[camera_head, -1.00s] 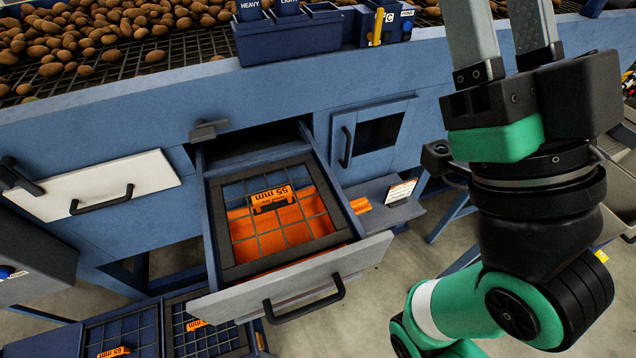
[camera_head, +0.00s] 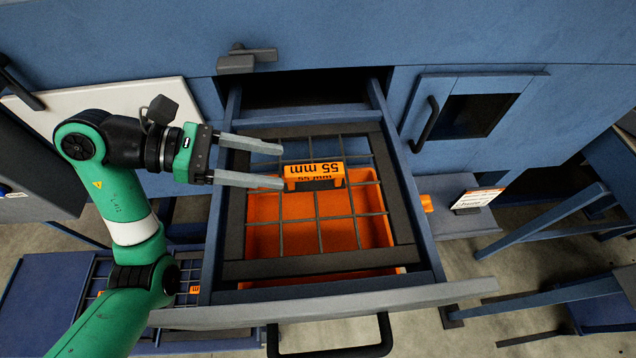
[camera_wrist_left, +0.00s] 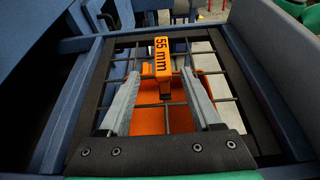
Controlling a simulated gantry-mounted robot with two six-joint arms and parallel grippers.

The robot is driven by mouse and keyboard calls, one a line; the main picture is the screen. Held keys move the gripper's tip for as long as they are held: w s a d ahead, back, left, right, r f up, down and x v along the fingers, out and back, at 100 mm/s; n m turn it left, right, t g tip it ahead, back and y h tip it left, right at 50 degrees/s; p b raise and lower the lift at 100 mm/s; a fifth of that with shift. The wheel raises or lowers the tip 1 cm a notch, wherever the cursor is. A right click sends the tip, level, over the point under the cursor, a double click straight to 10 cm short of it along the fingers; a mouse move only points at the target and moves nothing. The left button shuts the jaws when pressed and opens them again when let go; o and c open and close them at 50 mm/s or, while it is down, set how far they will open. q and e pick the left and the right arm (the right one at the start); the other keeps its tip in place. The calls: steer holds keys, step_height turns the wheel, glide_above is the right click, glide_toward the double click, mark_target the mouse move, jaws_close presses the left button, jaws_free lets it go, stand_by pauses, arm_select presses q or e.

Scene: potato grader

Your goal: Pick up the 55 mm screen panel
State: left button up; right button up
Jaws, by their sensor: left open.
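The 55 mm screen panel (camera_head: 318,267) is a dark square frame with a wire grid, lying in the open drawer (camera_head: 330,312). Its orange handle (camera_head: 314,176), labelled 55 mm, stands up near the panel's middle. My left gripper (camera_head: 283,166) is open and empty, its two grey fingers reaching over the panel from the left toward the handle. In the left wrist view the handle (camera_wrist_left: 164,60) stands ahead of and between the open fingers (camera_wrist_left: 157,88), with no clear contact. My right gripper is out of view.
An orange surface (camera_head: 350,232) shows under the grid. The drawer's black pull bar (camera_head: 330,340) is at the front. A small windowed door (camera_head: 470,112) is to the right, and a ledge with a label (camera_head: 460,205) sits beside the drawer. More grid panels lie low at left.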

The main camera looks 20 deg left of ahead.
mark_target(305, 170)
arm_select(q)
steer(key=x, duration=0.8)
steer(key=shift+s+d+r, duration=0.2)
steer(key=shift+d, duration=0.05)
steer(key=shift+c, duration=0.2)
jaws_close()
steer(key=shift+r, duration=0.15)
stand_by(0.8)
